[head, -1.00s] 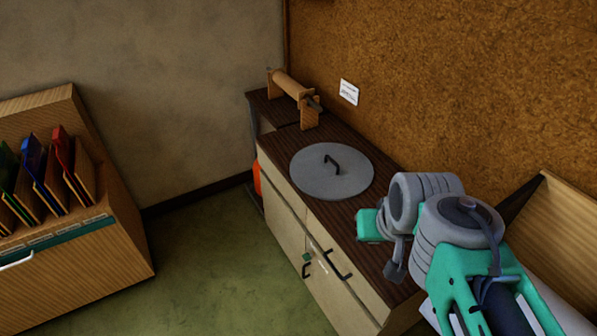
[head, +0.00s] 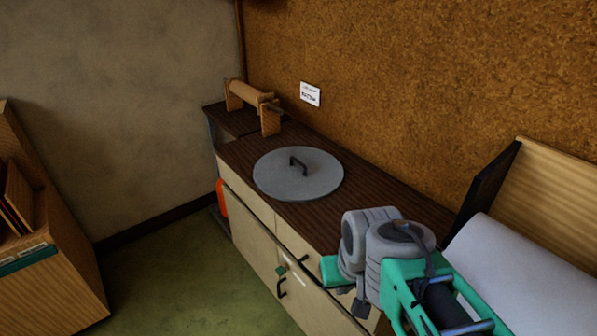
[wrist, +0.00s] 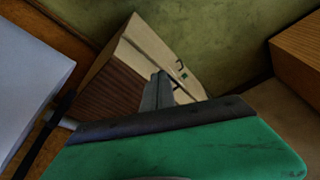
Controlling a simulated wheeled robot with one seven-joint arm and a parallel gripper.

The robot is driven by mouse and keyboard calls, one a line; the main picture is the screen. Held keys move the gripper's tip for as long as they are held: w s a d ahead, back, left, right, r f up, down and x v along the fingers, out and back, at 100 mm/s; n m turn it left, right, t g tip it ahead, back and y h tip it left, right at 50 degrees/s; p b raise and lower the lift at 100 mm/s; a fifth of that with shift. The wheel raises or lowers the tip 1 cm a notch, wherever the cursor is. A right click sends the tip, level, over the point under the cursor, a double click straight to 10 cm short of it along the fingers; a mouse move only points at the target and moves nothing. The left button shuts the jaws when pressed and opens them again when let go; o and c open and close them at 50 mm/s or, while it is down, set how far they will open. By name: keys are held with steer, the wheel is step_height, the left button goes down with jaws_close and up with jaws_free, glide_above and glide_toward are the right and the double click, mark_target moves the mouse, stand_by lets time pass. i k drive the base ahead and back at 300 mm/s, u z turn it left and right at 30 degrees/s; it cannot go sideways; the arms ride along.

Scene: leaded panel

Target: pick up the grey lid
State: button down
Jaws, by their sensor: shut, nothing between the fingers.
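My gripper (wrist: 160,80) is shut and empty. In the head view my arm is at the lower right, with the hand near the cabinet's front edge, to the right of the lid and apart from it. The lid is not in the wrist view.
A wooden stand with a roller (head: 250,97) is behind the lid at the cabinet's far end. A corkboard wall (head: 430,80) runs along the back. White paper and a wooden board (head: 555,200) are at the right. A wooden file rack (head: 50,275) stands at the left.

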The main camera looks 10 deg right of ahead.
mark_target(296, 174)
steer(key=u, duration=1.3)
steer(key=i, duration=2.9)
steer(key=z, duration=2.15)
